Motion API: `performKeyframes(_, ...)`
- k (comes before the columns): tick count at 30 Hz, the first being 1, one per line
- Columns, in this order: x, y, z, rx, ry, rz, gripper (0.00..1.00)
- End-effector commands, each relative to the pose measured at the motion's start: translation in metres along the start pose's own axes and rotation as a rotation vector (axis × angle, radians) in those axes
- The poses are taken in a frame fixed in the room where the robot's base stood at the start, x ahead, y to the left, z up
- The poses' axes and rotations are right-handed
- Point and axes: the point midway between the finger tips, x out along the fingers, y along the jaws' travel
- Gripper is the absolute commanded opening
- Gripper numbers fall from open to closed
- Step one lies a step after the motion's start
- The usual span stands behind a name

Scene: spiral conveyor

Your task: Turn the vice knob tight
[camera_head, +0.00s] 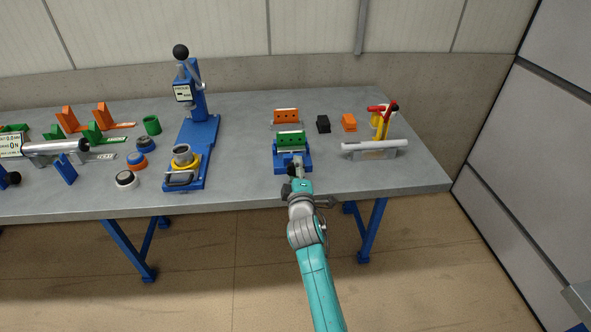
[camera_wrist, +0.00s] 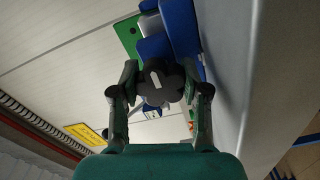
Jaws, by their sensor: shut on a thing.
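The blue vice (camera_head: 305,161) stands near the front edge of the grey table in the head view. A green block (camera_head: 291,140) sits at its top. In the wrist view the dark lobed vice knob (camera_wrist: 160,82) with a pale bar mark is between the two fingers of my gripper (camera_wrist: 160,92). My gripper is shut on the knob. The blue vice body (camera_wrist: 178,30) and green block (camera_wrist: 127,36) show behind the knob. In the head view my gripper (camera_head: 298,182) is at the vice's front, and the knob is mostly hidden there.
A blue press (camera_head: 197,130) stands to the left. A yellow and red clamp (camera_head: 381,122) stands at the right by a grey bar (camera_head: 375,146).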

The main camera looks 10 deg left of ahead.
Motion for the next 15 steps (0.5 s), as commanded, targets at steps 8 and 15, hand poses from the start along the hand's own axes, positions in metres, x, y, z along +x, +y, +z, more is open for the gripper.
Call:
performKeyframes(8, -0.0002, -0.0022, 0.0007, 0.260, -0.002, -0.002, 0.11)
performKeyframes(15, -0.0002, -0.0031, 0.0005, 0.488, -0.002, -0.002, 0.11)
